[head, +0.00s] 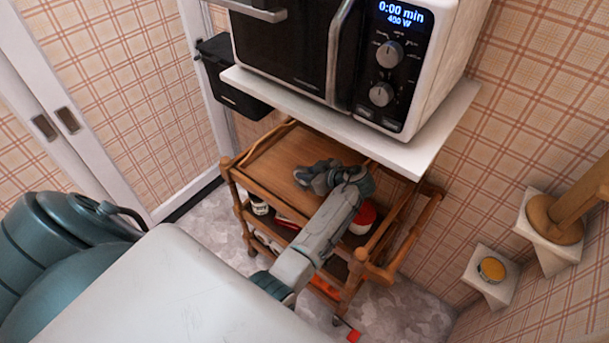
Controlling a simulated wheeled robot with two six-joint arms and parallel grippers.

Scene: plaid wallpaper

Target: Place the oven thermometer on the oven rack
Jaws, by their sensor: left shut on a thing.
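My left gripper (308,177) is over the top tray of a wooden cart (268,160), below the microwave shelf. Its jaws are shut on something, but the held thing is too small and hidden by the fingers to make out. I cannot pick out an oven thermometer or an oven rack. A microwave oven (290,45) with a dark front and a display reading 0:00 min and 400 W stands above; its inside does not show. My right gripper is not in view.
The microwave rests on a white shelf (440,140) overhanging the cart. A black bin (232,85) hangs at left. Small wall shelves at right hold a yellow-topped tin (491,268) and a wooden object (558,217).

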